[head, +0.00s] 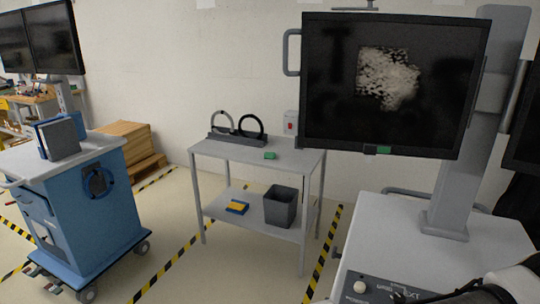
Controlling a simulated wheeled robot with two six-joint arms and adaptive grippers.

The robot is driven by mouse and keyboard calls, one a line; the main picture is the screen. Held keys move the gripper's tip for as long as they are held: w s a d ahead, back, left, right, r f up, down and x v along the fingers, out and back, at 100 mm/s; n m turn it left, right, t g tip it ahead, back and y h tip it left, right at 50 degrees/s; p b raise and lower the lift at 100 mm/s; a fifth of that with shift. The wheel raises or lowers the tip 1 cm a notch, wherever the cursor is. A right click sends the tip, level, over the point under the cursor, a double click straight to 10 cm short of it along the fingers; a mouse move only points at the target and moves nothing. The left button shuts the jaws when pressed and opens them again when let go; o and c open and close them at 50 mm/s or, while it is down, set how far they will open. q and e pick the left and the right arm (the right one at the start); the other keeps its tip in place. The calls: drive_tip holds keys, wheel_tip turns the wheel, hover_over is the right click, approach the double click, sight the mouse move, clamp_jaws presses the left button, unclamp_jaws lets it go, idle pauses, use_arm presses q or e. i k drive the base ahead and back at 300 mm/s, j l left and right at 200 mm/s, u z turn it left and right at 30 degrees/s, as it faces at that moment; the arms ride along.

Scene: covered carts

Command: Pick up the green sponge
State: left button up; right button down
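A small green block (270,155), which looks like the sponge, lies on the top of a grey two-level cart (305,163), near the middle of its front part. Nothing touches it. My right arm comes in at the bottom right corner, with dark parts of what looks like my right gripper (440,295) low over the white monitor cart, far from the sponge. Its fingers are too cut off and dark to tell open from shut. My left gripper is not in view.
Behind the sponge stands a dark rack with two rings (236,130). A blue cart (90,215) is at left; a white monitor cart (400,225) is at right. Floor between them looks clear.

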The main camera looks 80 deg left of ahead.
sight(268, 155)
drive_tip(key=u, duration=2.8)
drive_tip(key=i+j, duration=0.15)
drive_tip(key=j, duration=0.2)
drive_tip(key=i+j, duration=0.2)
drive_tip(key=j, duration=0.15)
drive_tip(key=i+j+u, duration=0.1)
drive_tip(key=j, duration=0.25)
drive_tip(key=i+j+u, duration=0.2)
drive_tip(key=i, duration=0.5)
drive_tip(key=i+u, duration=0.25)
drive_tip(key=i, duration=0.5)
